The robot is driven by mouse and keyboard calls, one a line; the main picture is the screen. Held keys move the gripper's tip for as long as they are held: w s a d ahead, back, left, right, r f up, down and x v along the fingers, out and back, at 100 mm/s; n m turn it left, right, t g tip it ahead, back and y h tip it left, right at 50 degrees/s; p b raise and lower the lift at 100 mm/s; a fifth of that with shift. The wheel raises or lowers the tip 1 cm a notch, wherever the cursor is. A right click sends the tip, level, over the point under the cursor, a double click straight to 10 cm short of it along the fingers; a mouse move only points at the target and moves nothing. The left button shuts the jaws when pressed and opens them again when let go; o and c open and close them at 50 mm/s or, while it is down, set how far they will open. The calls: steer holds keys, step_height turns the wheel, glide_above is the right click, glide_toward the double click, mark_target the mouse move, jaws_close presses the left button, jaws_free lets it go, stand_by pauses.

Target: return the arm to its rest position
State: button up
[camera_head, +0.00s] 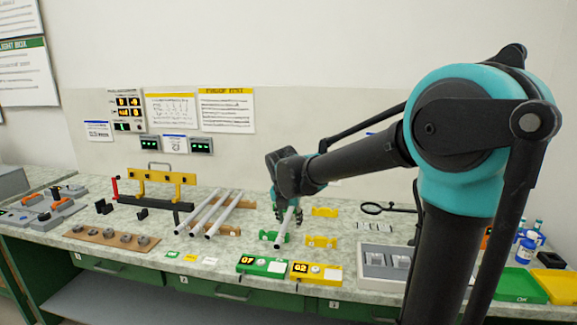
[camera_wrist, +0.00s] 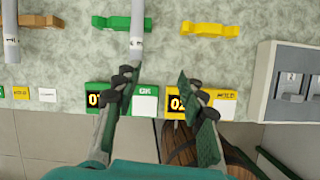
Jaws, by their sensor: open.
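My arm reaches out over the bench in the head view. My gripper (camera_head: 289,214) points down above the bench, and its spread fingers show in the wrist view (camera_wrist: 158,78) with nothing between them. A light grey rod (camera_wrist: 137,32) lies across the green holder (camera_wrist: 108,24), its near end close to the left finger; I cannot tell whether they touch. This rod also shows below my gripper in the head view (camera_head: 284,229). The green holder (camera_head: 270,237) is partly hidden by the rod and gripper.
Several grey rods (camera_head: 205,219) lie on wooden rails to the left. Yellow holders (camera_head: 321,241) stand right of the rod. A green box (camera_head: 262,265) and a yellow box (camera_head: 316,272) line the front edge. A grey tray (camera_head: 375,269) stands right. The space above the bench is open.

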steer(key=s+d+f+m, duration=0.2)
steer(key=s+d+m, duration=0.1)
steer(key=d+m, duration=0.1)
steer(key=s+d+f+m, duration=0.2)
steer(key=s+d+m, duration=0.1)
steer(key=m, duration=0.3)
steer(key=s+d+f+m, duration=0.2)
steer(key=s+d+m, duration=0.1)
steer(key=d+m, duration=0.2)
steer(key=shift+s+d+f, duration=0.1)
steer(key=shift+s+f, duration=0.15)
steer(key=shift+s, duration=0.05)
steer(key=s+d+f+m, duration=0.3)
steer(key=s+m, duration=0.3)
steer(key=m, duration=0.2)
steer(key=s+d+f+m, duration=0.3)
steer(key=s+m, duration=0.3)
steer(key=m, duration=0.2)
steer(key=shift+d+f+y, duration=0.25)
steer(key=shift+f+y, duration=0.15)
steer(key=shift+f, duration=0.3)
